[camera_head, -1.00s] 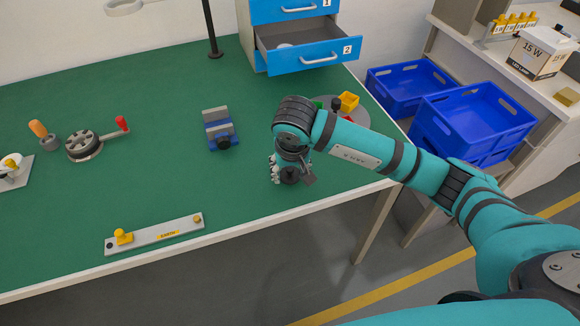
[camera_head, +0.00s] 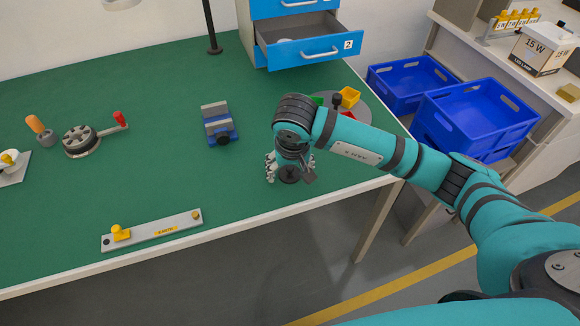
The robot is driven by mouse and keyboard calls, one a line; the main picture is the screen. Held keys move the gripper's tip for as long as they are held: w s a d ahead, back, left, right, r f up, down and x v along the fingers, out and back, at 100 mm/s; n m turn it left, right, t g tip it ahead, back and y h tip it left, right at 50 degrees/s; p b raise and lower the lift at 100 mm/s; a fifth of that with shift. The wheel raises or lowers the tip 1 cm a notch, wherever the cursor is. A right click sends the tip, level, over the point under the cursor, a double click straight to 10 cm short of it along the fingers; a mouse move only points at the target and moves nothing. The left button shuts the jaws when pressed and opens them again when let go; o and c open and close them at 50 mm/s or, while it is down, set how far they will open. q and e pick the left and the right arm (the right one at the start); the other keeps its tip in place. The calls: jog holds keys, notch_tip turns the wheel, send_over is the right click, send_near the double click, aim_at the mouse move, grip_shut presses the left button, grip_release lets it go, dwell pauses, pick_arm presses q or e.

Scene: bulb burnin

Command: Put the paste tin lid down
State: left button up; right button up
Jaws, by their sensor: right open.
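My right gripper (camera_head: 290,170) is open, pointing down at the green table near its front right edge. A small dark round piece (camera_head: 289,175), which looks like the paste tin lid, sits at the table surface between the spread fingers. The gripper and wrist hide part of it, and I cannot tell whether a finger touches it. No other paste tin can be made out. My left gripper is not in view.
A blue-grey vise (camera_head: 219,128) stands left of the gripper. A grey bar with yellow knobs (camera_head: 150,231) lies at the front edge. A round grey tray (camera_head: 360,111) with coloured pieces is partly behind my arm. A blue drawer (camera_head: 307,53) stands open at the back.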

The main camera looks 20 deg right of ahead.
jog(key=shift+r, duration=0.1)
jog(key=shift+r+p, duration=0.3)
jog(key=shift+p, duration=0.1)
jog(key=shift+r+p, duration=0.45)
jog(key=shift+p, duration=0.1)
jog(key=b+v, duration=0.1)
jog(key=v, duration=1)
jog(key=shift+r, duration=0.25)
jog(key=shift+s, duration=0.1)
